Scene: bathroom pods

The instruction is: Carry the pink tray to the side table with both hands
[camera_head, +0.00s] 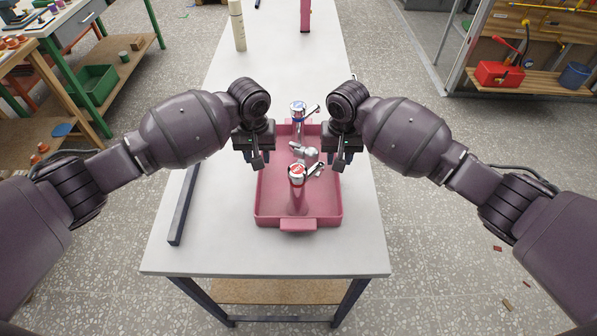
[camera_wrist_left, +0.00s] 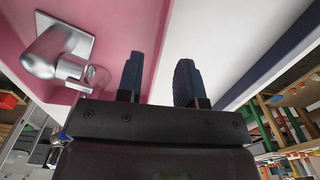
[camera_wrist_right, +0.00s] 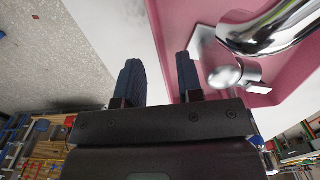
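The pink tray (camera_head: 270,213) lies flat on a long white table (camera_head: 362,235). Inside it stand a tap with a red-marked top (camera_head: 297,173) and one with a blue-marked top (camera_head: 298,110), with chrome fittings (camera_head: 307,154) between them. My left gripper (camera_head: 255,160) is open at the tray's left side wall; its fingers (camera_wrist_left: 158,80) show on either side of the wall's edge. My right gripper (camera_head: 342,160) is open at the right side wall, its fingers (camera_wrist_right: 158,80) likewise apart across the edge. Whether the fingers touch the walls I cannot tell.
A dark bar (camera_head: 184,205) lies on the table left of the tray. A cream bottle (camera_head: 237,25) and a pink object (camera_head: 305,15) stand at the far end. Shelving with a red toolbox (camera_head: 499,74) is at right, a green-framed bench (camera_head: 75,70) at left. Floor is open on both sides.

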